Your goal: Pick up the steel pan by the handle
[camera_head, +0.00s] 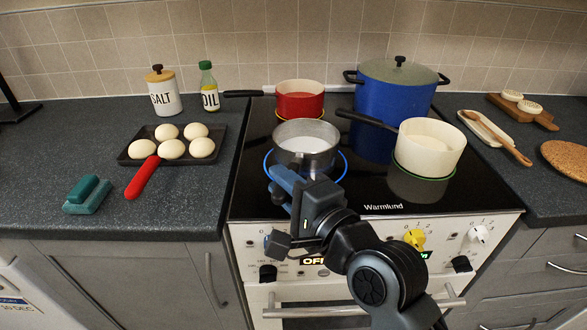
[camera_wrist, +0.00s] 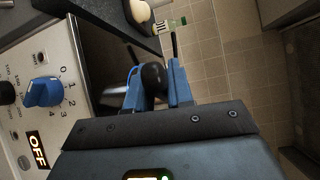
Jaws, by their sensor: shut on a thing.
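The steel pan (camera_head: 307,148) is at the front left of the black cooktop, over a blue-ringed burner. It looks upright; I cannot tell whether its base touches the glass. My gripper (camera_head: 283,180) is at the pan's near side, and its blue fingers hide the handle in the head view. In the wrist view, the dark handle (camera_wrist: 153,77) is between the two blue fingers of my gripper (camera_wrist: 156,86), which is shut on it. A bit of shiny steel shows beside the fingers there.
A red pan (camera_head: 300,104) stands behind the steel pan. A cream pan (camera_head: 430,146) is to its right, its dark handle reaching left. A tall blue pot (camera_head: 392,105) stands at the back right.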

